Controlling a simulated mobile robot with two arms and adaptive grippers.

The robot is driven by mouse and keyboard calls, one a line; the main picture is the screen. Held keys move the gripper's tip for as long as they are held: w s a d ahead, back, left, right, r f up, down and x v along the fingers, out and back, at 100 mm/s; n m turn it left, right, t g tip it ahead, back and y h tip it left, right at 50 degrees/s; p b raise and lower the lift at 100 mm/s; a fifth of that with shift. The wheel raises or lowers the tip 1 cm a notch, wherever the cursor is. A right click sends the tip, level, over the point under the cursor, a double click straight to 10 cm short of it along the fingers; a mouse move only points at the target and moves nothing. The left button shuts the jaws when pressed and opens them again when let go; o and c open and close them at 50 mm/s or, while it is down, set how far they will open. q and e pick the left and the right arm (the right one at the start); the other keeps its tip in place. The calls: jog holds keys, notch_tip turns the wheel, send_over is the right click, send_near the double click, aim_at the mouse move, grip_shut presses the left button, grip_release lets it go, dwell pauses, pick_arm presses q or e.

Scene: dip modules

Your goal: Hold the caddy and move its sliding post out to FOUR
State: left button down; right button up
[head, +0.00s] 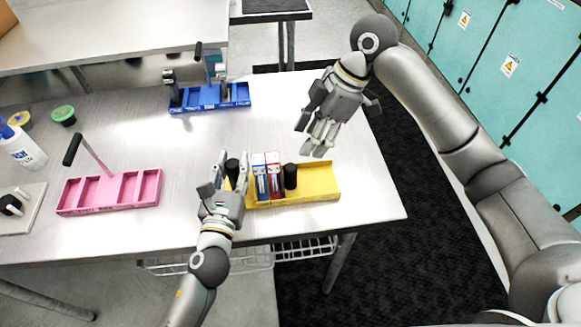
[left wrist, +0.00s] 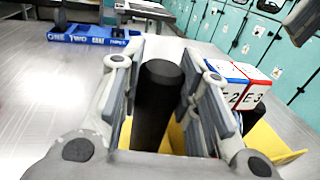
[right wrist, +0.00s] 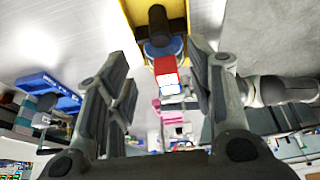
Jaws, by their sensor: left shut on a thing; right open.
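The yellow caddy (head: 320,182) lies near the front right of the table. My left gripper (head: 232,160) is shut on the upright black handle post (left wrist: 158,95) at the caddy's left end. A blue-edged module (head: 260,178) and a red-edged module (head: 273,176) stand side by side in the caddy. A second black post (head: 290,177), apparently the sliding one, stands just right of them; it also shows in the right wrist view (right wrist: 158,22). The caddy is empty to the right of it. My right gripper (head: 317,148) is open and empty, above and behind the caddy's right part. No FOUR label is readable.
A blue caddy (head: 210,107) with items stands at the back, and a pink caddy (head: 110,205) with a tilted handle at the left. A white bottle (head: 24,150) and round tins (head: 64,115) are at far left. The table is clear around the yellow caddy's right end.

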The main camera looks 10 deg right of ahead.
aim_at(292, 166)
jog(key=x, duration=1.1)
jog(key=shift+a+f, duration=0.2)
jog(key=shift+f, duration=0.15)
